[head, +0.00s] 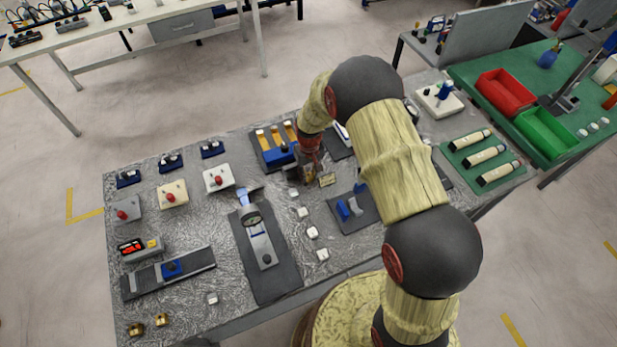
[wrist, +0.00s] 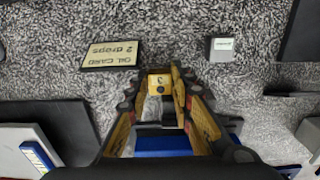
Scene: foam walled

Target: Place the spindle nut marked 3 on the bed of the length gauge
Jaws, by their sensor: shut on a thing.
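In the wrist view my gripper (wrist: 157,88) is shut on a brass-yellow spindle nut (wrist: 158,82), whose facing side bears a dark 3 and a dark hole. In the head view my gripper (head: 308,173) is at the back middle of the table, beside a blue block, and the nut is too small to make out. A long dark rail with a blue slider, apparently the length gauge (head: 195,263), lies at the front left of the table, far from my gripper. A unit with a red display (head: 130,247) stands behind it.
Two brass pieces (head: 161,320) lie at the front left corner. A dial-gauge stand (head: 258,238) on a dark mat stands between my gripper and the rail. Small white blocks (head: 312,232) are scattered nearby. An oil card (wrist: 112,55) lies close to my gripper.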

